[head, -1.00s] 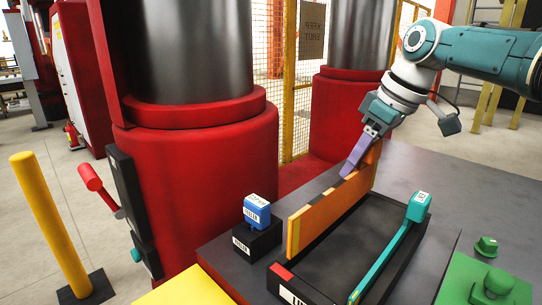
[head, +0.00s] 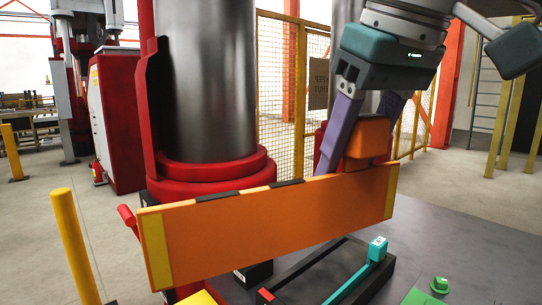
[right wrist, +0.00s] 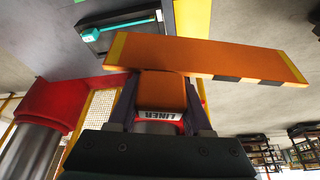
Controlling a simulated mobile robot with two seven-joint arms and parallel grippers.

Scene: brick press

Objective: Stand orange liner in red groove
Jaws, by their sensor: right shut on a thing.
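The orange liner (head: 270,225) is a long flat panel with yellow ends and dark and yellow marks along its top edge. It is held in the air on its long edge, large and near in the head view, in front of the black tray (head: 378,285). My right gripper (head: 343,150) is shut on the liner's orange handle block (head: 368,142). In the right wrist view the liner (right wrist: 200,58) extends beyond the fingers, and its block bears a LINER label. A red mark (head: 265,295) shows at the tray's near corner; the groove is mostly hidden. My left gripper is not in view.
A teal bar (head: 350,287) with a raised labelled end lies in the tray. A green knobbed piece (head: 440,285) is at right. The dark table (head: 440,240) is clear behind the tray. A red-based press column (head: 212,175) and a yellow post (head: 76,245) stand beyond.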

